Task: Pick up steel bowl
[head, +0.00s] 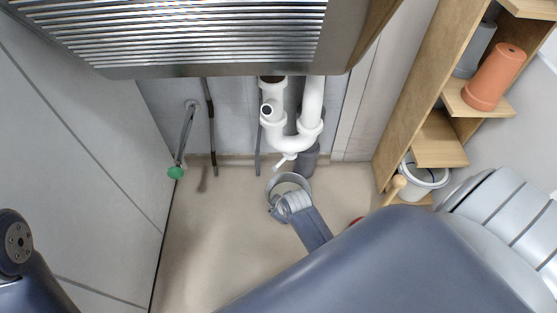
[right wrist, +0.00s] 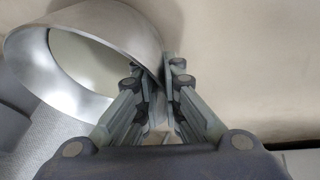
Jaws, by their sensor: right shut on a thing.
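The steel bowl (head: 288,176) shows in the head view near the floor, below the white drain pipes. My right arm reaches down to it from the lower right and hides part of it. In the right wrist view the bowl (right wrist: 127,32) is at the upper left, tilted, its round opening toward the camera. My right gripper (right wrist: 166,68) is shut on the bowl's rim, with one finger on each side of the wall. In the head view this gripper (head: 274,207) is small and partly hidden by my wrist. My left gripper is out of view.
A metal basin with a ribbed drainboard (head: 200,35) hangs above. White drain pipes (head: 290,140) stand just behind the bowl. A green-ended pipe (head: 176,172) is at the left. A wooden shelf (head: 440,140) with a terracotta pot (head: 494,78) and white bucket (head: 425,175) is at the right.

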